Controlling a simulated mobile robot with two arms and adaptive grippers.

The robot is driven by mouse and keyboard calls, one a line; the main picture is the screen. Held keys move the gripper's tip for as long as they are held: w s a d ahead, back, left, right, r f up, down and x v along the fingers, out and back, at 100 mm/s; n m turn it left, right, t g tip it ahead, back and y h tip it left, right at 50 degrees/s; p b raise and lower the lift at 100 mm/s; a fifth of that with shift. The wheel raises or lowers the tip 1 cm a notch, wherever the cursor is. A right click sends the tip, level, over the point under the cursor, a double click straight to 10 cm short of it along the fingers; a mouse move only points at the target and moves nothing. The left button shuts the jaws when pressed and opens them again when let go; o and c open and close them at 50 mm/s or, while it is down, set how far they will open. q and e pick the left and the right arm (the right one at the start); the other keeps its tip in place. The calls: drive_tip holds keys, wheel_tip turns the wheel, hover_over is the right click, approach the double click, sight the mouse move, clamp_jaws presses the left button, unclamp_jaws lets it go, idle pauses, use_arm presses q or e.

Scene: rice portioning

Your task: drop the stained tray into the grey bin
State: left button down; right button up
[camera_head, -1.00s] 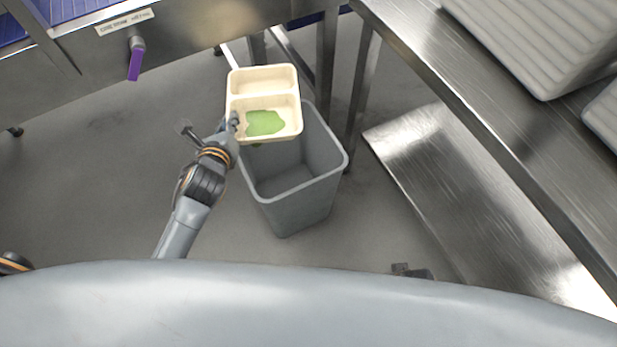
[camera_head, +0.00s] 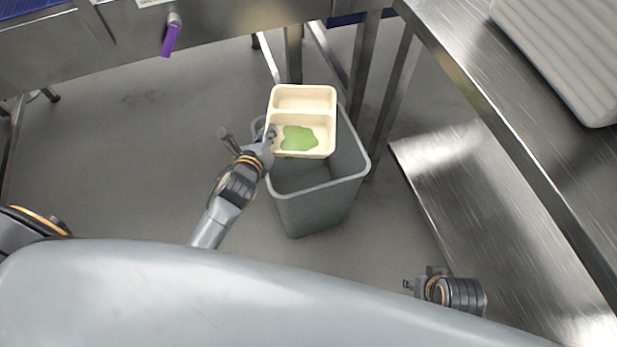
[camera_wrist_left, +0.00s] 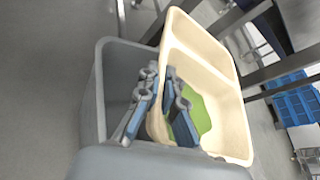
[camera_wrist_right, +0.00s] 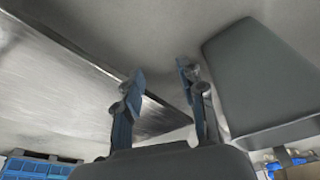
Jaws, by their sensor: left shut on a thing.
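The stained tray (camera_head: 303,101) is cream, with two compartments and a green stain in the nearer one. My left gripper (camera_head: 270,135) is shut on the tray's left wall and holds it over the back part of the grey bin's opening. The tray hides the bin's far rim. The grey bin (camera_head: 318,208) stands on the floor, and no contents show in its visible part. In the left wrist view the fingers (camera_wrist_left: 160,108) clasp the tray wall (camera_wrist_left: 212,52), with the bin (camera_wrist_left: 97,95) below. My right gripper (camera_wrist_right: 158,88) is open and empty; it also shows in the head view (camera_head: 420,284).
A steel table (camera_head: 465,85) with ribbed pale trays (camera_head: 565,50) stands at the right, above a low steel shelf (camera_head: 450,185). A steel counter with a purple handle (camera_head: 170,40) runs along the back. Table legs (camera_head: 395,95) stand close behind the bin. The floor at left is clear.

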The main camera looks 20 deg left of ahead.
use_arm(q)
wheel_tip(320, 180, down, 2)
drive_tip(key=shift+b, duration=1)
wheel_tip(320, 180, down, 2)
drive_tip(key=shift+b, duration=1.25)
use_arm(e)
wheel_tip(320, 180, up, 7)
drive_tip(key=t, duration=0.1)
drive_tip(key=shift+s, duration=0.2)
drive_tip(key=shift+r, duration=0.1)
use_arm(q)
drive_tip(key=c, duration=1.4)
unclamp_jaws()
drive_tip(key=shift+c, duration=0.2)
